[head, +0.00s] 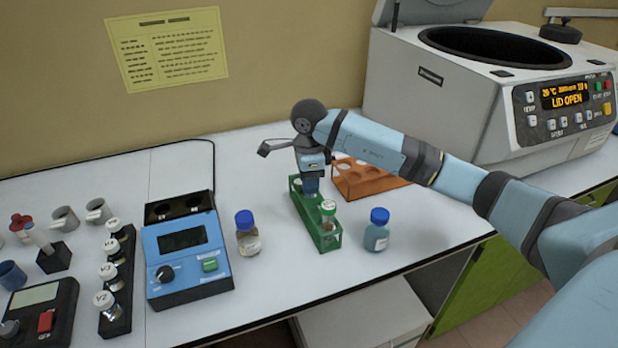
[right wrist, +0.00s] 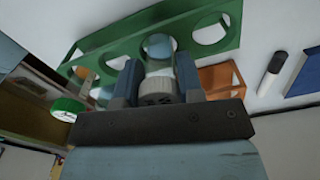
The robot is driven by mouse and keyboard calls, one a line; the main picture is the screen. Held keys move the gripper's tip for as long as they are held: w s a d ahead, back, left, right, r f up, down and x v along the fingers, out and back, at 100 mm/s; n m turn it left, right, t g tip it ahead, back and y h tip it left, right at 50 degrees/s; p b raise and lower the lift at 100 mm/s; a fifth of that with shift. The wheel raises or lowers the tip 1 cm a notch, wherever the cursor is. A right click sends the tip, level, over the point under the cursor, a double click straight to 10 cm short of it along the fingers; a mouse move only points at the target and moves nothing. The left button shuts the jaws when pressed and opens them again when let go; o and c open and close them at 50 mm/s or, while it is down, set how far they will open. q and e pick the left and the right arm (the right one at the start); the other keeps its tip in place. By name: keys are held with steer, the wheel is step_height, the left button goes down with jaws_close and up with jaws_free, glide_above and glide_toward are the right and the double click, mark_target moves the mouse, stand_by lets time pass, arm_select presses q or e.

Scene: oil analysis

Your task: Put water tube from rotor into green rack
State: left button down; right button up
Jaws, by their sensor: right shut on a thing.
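The green rack (head: 329,242) stands on the bench in the middle of the head view. A tube with a green and white cap (head: 328,207) stands in its near end; its green cap (right wrist: 68,106) shows at left in the right wrist view. My right gripper (head: 311,184) is over the far part of the rack. In the right wrist view it is shut on a tube with a pale ribbed cap (right wrist: 157,90). The lower end of that tube lines up with a hole of the green rack (right wrist: 185,22); how deep it sits is hard to tell. My left gripper is out of view.
An orange rack (head: 366,186) stands close behind and right of the green rack. Blue-capped bottles (head: 377,236) (head: 247,240) flank it. The centrifuge (head: 470,105) is at right, lid open. A blue device (head: 187,255) and a black tube holder (head: 118,318) are at left.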

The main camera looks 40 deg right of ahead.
steer(key=o, duration=0.9)
steer(key=shift+o, duration=0.5)
steer(key=shift+r, duration=0.1)
steer(key=shift+r, duration=0.35)
step_height(320, 180, up, 13)
